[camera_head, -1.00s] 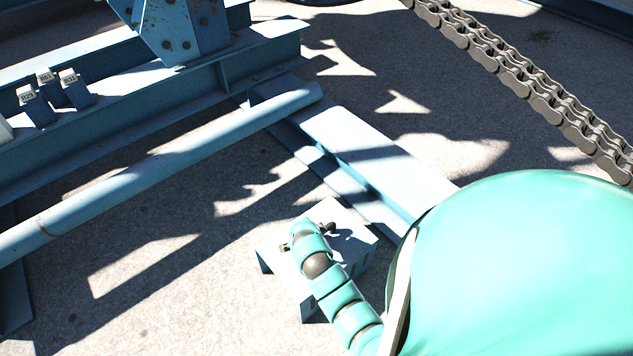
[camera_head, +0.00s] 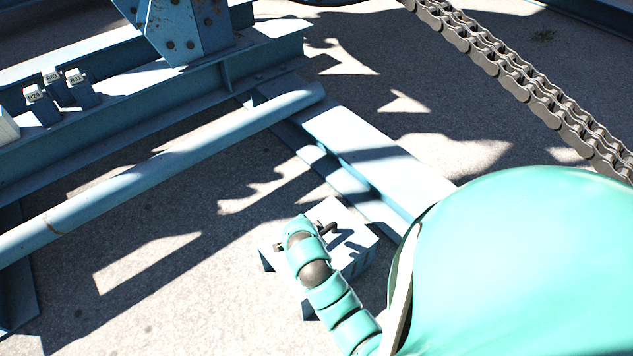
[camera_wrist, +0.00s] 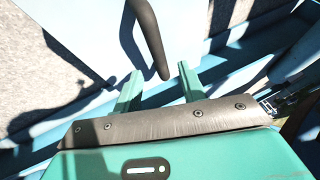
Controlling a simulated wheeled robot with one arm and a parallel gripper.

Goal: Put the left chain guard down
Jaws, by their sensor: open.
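A pale blue box-like piece (camera_head: 345,258) with a dark bent handle (camera_head: 329,229) on top stands on the ground in the head view. It may be the left chain guard, but I cannot confirm this. My arm's end is at its left upper edge there, covering part of it. In the wrist view my gripper (camera_wrist: 159,71) has its two teal fingers apart. The dark handle (camera_wrist: 149,38) reaches down toward the gap between the fingertips, with a pale blue surface (camera_wrist: 85,22) behind. Nothing is gripped.
A blue pipe (camera_head: 165,170) and a blue beam (camera_head: 370,150) lie close by. Small labelled blocks (camera_head: 42,105) stand on the frame at left. A heavy chain (camera_head: 520,85) crosses the upper right. Sunlit concrete (camera_head: 150,265) is bare at lower left.

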